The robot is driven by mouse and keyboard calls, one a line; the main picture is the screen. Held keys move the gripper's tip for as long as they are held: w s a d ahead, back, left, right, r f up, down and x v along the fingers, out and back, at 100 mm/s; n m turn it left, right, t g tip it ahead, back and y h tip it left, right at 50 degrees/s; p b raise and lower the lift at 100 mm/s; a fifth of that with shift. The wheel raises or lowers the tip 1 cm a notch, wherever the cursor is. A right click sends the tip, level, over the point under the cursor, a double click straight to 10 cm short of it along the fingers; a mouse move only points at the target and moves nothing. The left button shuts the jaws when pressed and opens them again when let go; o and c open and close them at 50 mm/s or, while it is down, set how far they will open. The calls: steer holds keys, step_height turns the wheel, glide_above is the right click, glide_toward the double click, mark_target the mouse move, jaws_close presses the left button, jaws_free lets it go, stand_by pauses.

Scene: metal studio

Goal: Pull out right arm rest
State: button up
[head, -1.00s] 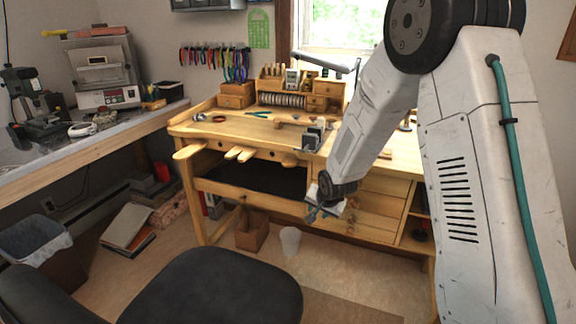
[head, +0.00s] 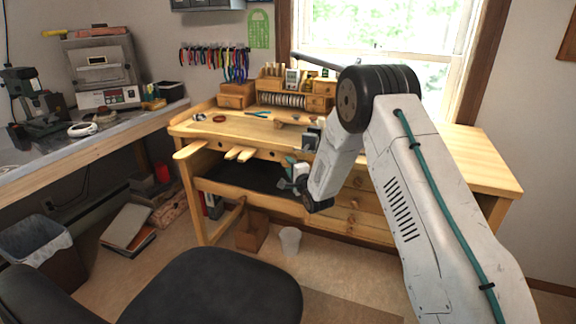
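The wooden jeweler's bench (head: 480,172) stands ahead, with its front edge facing me. The left arm rest (head: 190,151) juts from the left of that edge, and a slotted bench pin (head: 240,153) juts out to its right. The right arm rest lies farther right along the edge and is mostly hidden behind my gripper. My gripper (head: 284,172) is in front of the bench edge and points left. Its two fingertips look apart, with nothing seen between them. Whether it touches the arm rest I cannot tell.
A black chair (head: 215,290) fills the front floor. A white cup (head: 290,240) and a cardboard box (head: 251,232) stand under the bench. A dark tray (head: 250,178) lies below the bench edge, with drawers (head: 350,222) to its right. A side counter (head: 60,160) runs along the left.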

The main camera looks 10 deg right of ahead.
steer(key=shift+w+a, duration=0.2)
steer(key=shift+w, duration=1)
jaws_close()
steer(key=s+a, duration=0.7)
steer(key=s, duration=0.2)
steer(key=shift+s, duration=0.2)
jaws_free()
steer(key=shift+d, duration=0.1)
